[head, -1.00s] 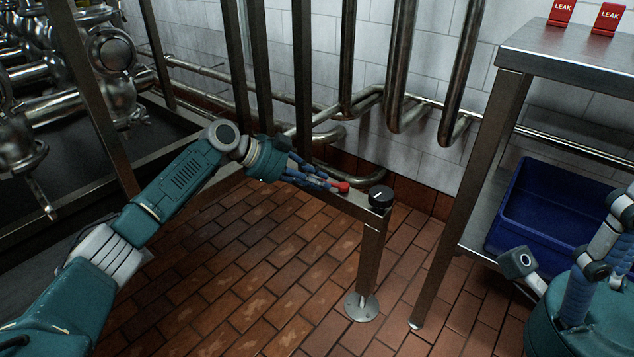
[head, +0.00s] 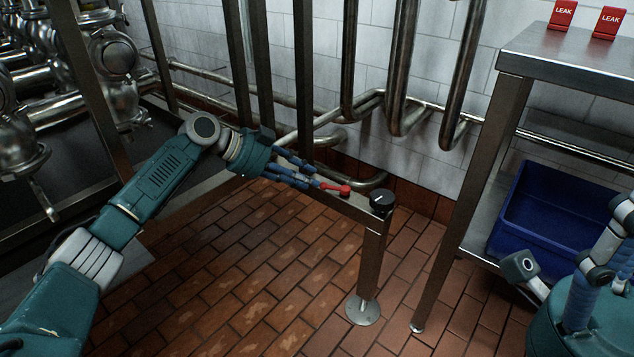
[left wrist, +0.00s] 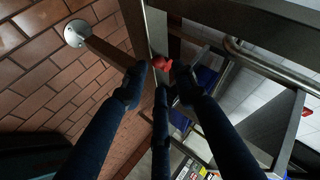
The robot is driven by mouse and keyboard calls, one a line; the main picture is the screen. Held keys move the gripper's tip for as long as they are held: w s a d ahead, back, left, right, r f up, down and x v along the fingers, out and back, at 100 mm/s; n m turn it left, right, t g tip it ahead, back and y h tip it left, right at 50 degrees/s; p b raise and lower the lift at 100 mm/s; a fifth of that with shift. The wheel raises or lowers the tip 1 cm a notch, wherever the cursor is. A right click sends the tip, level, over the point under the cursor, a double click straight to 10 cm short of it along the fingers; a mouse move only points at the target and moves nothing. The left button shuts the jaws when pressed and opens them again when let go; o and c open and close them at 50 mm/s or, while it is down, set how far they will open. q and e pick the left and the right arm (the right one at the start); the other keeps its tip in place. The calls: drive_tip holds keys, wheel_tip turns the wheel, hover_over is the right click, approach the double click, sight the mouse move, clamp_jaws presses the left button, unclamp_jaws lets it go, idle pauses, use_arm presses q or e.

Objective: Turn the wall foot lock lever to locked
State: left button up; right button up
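The red lever (head: 337,188) lies along the top of the low steel rail, beside the black round cap (head: 382,198) on the corner post. My left gripper (head: 314,181) is just left of the lever, its blue fingers reaching along the rail toward it. In the left wrist view the fingers (left wrist: 160,78) stand apart, with the red lever (left wrist: 160,63) between and just beyond their tips. I cannot tell whether any tip touches it. No lock marking is readable. My right gripper is not visible; part of my right arm shows at the right edge.
The corner post stands on a round floor plate (head: 363,310). A steel table (head: 570,65) with red LEAK signs (head: 562,13) and a blue bin (head: 550,220) is at the right. Pipes (head: 400,70) run along the tiled wall. Brick floor (head: 270,270) is clear in front of the rail.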

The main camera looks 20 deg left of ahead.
use_arm(q)
drive_tip(key=v, duration=0.7)
drive_tip(key=shift+o, duration=0.5)
